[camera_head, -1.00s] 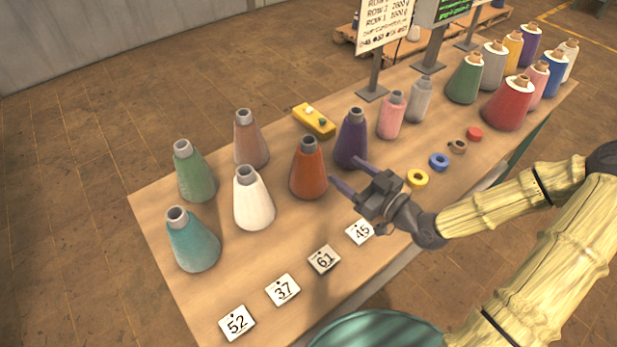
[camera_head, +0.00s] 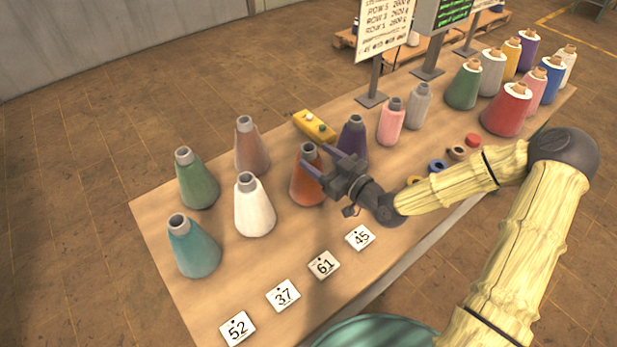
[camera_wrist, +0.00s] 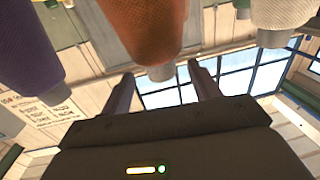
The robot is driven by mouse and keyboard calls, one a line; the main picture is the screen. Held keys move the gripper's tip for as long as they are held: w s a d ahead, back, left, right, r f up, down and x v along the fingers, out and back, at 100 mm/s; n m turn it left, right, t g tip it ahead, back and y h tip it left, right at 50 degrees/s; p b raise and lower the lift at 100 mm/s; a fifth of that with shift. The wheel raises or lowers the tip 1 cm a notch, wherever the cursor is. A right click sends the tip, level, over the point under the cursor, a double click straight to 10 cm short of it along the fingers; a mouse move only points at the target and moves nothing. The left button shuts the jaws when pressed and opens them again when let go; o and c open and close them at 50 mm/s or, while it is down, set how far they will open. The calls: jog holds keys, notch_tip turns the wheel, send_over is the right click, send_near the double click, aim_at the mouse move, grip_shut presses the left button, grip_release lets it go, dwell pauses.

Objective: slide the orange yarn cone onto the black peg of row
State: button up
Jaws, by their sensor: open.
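The orange yarn cone (camera_head: 304,188) stands upright on the table, its grey tip up, between the white cone and the purple cone. My gripper (camera_head: 314,156) is open and empty, its two fingers reaching over and beside the cone's upper part and partly hiding it. In the wrist view the orange cone (camera_wrist: 148,28) hangs upside down in the picture, its grey tip between the open fingers of my gripper (camera_wrist: 161,70). I cannot tell whether a finger touches it. I make out no black peg in these frames.
The white cone (camera_head: 253,210) stands close left and the purple cone (camera_head: 352,140) close right. A yellow box (camera_head: 315,126) lies behind. Number cards, such as 61 (camera_head: 324,265), lie along the front. Several more cones and a red one (camera_head: 507,110) stand at right.

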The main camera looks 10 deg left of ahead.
aim_at(314, 155)
jog(key=x, duration=0.4)
jog(key=shift+a+r+p, duration=0.1)
jog(key=shift+p, duration=0.3)
grip_shut()
